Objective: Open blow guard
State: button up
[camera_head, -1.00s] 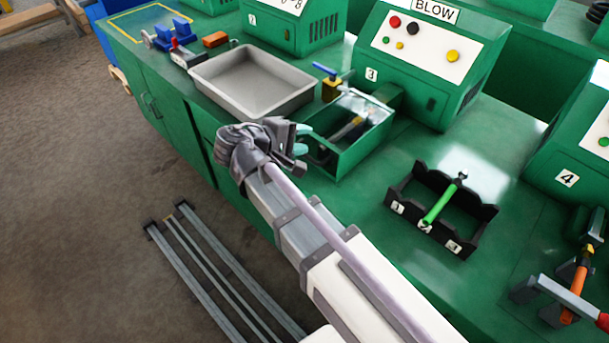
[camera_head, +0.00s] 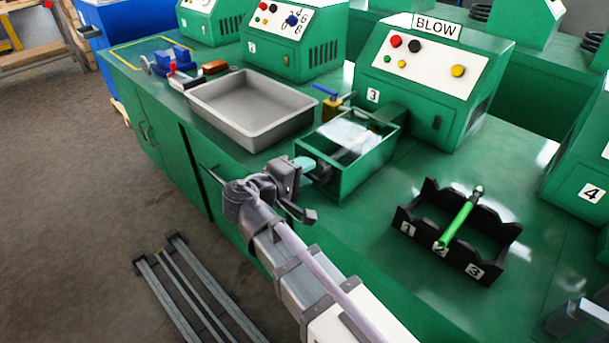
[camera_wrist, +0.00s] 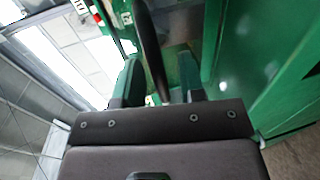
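The blow station (camera_head: 430,70), a green cabinet with a BLOW sign, stands at the back right. In front of it is a green open-framed box with a clear, glossy blow guard (camera_head: 350,134) over its top; the guard looks down. My gripper (camera_head: 305,170) is at the box's front left corner, with pale green fingers close to its wall; contact cannot be told. In the wrist view my gripper (camera_wrist: 157,80) has its two fingers apart, with a dark bar (camera_wrist: 151,45) running between them and space beside it. Whether the bar touches a finger is unclear.
A grey tray (camera_head: 250,105) lies left of the box. A blue-handled valve (camera_head: 328,95) stands behind the box. A black rack (camera_head: 458,232) holding a green-handled tool stands on the bench to the right.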

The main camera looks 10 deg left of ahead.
jog(key=shift+w+d, duration=0.1)
grip_shut()
dwell(0.3)
